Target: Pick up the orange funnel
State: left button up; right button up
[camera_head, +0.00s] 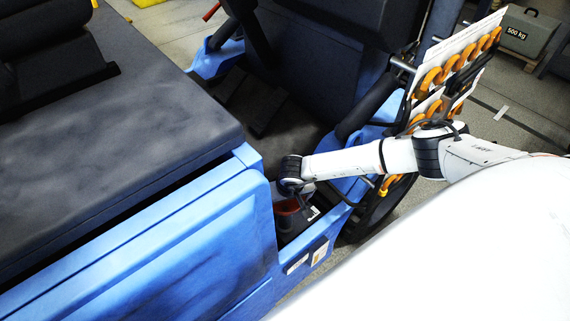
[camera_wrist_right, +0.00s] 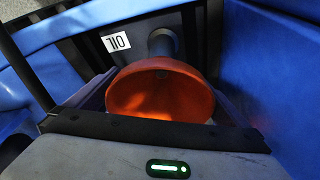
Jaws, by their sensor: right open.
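The orange funnel (camera_wrist_right: 160,92) shows in the right wrist view with its wide mouth facing the camera. In the head view only a small part of the funnel (camera_head: 286,208) shows under my right wrist, in a recess of the blue vehicle. My right gripper (camera_wrist_right: 162,100) is open, with one finger on each side of the funnel. I cannot tell whether the fingers touch it. A dark grey cylindrical piece (camera_wrist_right: 163,43) shows just beyond the funnel's rim. My left gripper is not in view.
A white "OIL" label (camera_wrist_right: 116,42) reads upside down beside the funnel. Blue vehicle walls (camera_wrist_right: 268,62) stand close around the recess. In the head view a rack with orange hooks (camera_head: 452,70) stands near my right arm. A 500 kg weight (camera_head: 528,35) sits at the back right.

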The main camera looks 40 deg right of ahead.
jog(key=c, duration=1.2)
jog(key=shift+o, duration=0.2)
jog(key=shift+r, duration=0.1)
